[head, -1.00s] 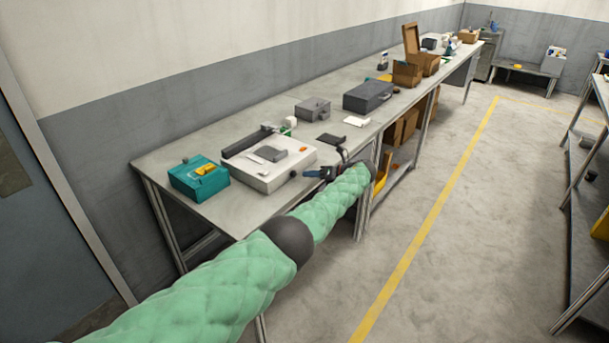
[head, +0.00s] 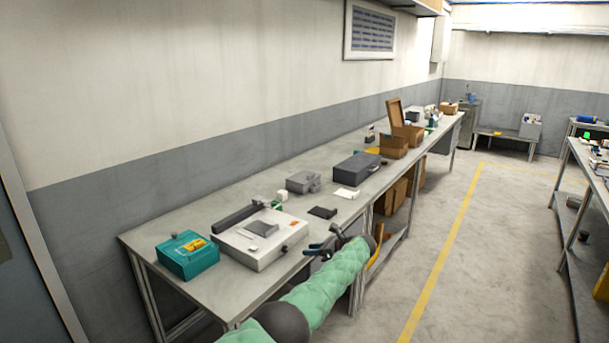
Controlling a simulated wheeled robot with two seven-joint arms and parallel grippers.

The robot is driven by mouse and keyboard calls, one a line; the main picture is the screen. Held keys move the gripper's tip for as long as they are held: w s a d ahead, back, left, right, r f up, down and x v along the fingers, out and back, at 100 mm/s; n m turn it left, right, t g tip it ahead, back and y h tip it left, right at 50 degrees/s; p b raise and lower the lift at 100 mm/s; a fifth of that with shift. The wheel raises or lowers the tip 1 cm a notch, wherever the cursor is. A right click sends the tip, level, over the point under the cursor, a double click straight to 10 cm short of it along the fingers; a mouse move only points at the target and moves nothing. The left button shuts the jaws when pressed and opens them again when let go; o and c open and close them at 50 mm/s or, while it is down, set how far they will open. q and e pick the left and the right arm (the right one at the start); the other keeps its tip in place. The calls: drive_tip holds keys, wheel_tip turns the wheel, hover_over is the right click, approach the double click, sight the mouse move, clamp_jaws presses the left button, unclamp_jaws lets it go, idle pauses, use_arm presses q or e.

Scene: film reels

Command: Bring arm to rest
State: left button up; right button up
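My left arm, in a green quilted sleeve, comes in from the bottom of the head view. My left gripper (head: 326,247) is at the front edge of the long grey workbench (head: 215,299), just right of the white device. Its dark fingers look spread apart, and I see nothing between them. My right gripper is out of the picture.
On the bench stand a teal box (head: 187,257), a white flat device (head: 262,243), a small grey case (head: 303,181), a dark grey case (head: 356,167) and brown boxes (head: 394,146). A second bench (head: 577,158) stands at right. The floor (head: 480,260) between is clear.

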use_arm(q)
drive_tip(key=w+d+r+n+t+h, duration=0.4)
drive_tip(key=d+r+n+h, duration=0.4)
drive_tip(key=d+r+n, duration=0.5)
drive_tip(key=s+a+f+n+g+h, duration=0.1)
drive_tip(key=s+a+f+n+h, duration=0.15)
drive_tip(key=s+a+f, duration=0.7)
drive_tip(key=s+a+f+n+g+h, duration=0.15)
drive_tip(key=s+a+f+n, duration=0.35)
drive_tip(key=s+f, duration=0.7)
drive_tip(key=s+a+f+n+h, duration=0.2)
drive_tip(key=s+a+f+h, duration=0.1)
drive_tip(key=s+a+f, duration=0.7)
drive_tip(key=s+a+f+g, duration=0.2)
drive_tip(key=s+f, duration=0.7)
drive_tip(key=s, duration=0.6)
drive_tip(key=s+a+f+g+y, duration=0.1)
drive_tip(key=s+a+f, duration=0.3)
drive_tip(key=s+f, duration=0.4)
drive_tip(key=s+a+f+g, duration=0.3)
drive_tip(key=s+f, duration=0.6)
drive_tip(key=s, duration=1.2)
drive_tip(key=shift+s+f+y, duration=0.35)
drive_tip(key=shift+y, duration=0.05)
drive_tip(key=shift+w+d, duration=0.1)
